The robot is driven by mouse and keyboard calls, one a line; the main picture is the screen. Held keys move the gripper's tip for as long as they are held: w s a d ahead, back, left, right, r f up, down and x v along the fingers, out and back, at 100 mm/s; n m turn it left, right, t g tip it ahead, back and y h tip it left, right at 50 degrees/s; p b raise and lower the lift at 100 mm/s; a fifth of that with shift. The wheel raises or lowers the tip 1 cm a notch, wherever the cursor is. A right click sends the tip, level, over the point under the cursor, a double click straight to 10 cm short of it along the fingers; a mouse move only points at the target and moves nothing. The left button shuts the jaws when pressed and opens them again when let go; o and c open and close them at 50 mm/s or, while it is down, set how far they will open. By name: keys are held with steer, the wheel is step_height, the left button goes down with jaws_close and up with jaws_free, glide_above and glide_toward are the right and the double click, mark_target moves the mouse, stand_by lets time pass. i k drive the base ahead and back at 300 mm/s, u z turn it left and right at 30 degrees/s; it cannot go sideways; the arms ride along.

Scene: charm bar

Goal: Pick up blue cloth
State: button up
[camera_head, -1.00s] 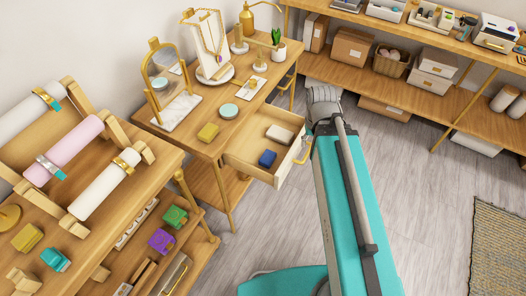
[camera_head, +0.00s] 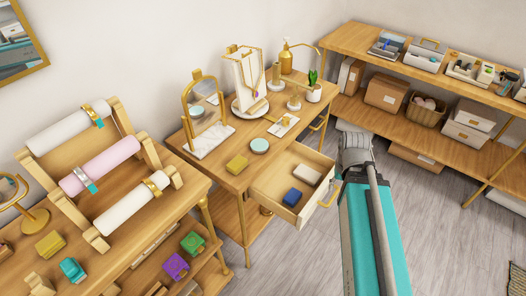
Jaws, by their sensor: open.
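The blue cloth (camera_head: 293,197) is a small, dark blue folded block. It lies in the front part of an open drawer (camera_head: 267,197) under the middle table. A white folded cloth (camera_head: 307,175) lies behind it in the same drawer, a little to the right. My arm reaches up from the lower right, with its grey joint (camera_head: 356,150) just right of the drawer. My gripper is not visible in this view, so its place relative to the blue cloth cannot be seen. Nothing covers the blue cloth.
Bracelet rolls stand on the left table. Shelves (camera_head: 440,150) line the right wall. Grey floor is clear between.

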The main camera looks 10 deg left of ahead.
mark_target(294, 196)
steer(key=z, duration=1)
steer(key=k, duration=0.4)
steer(key=u, duration=1.2)
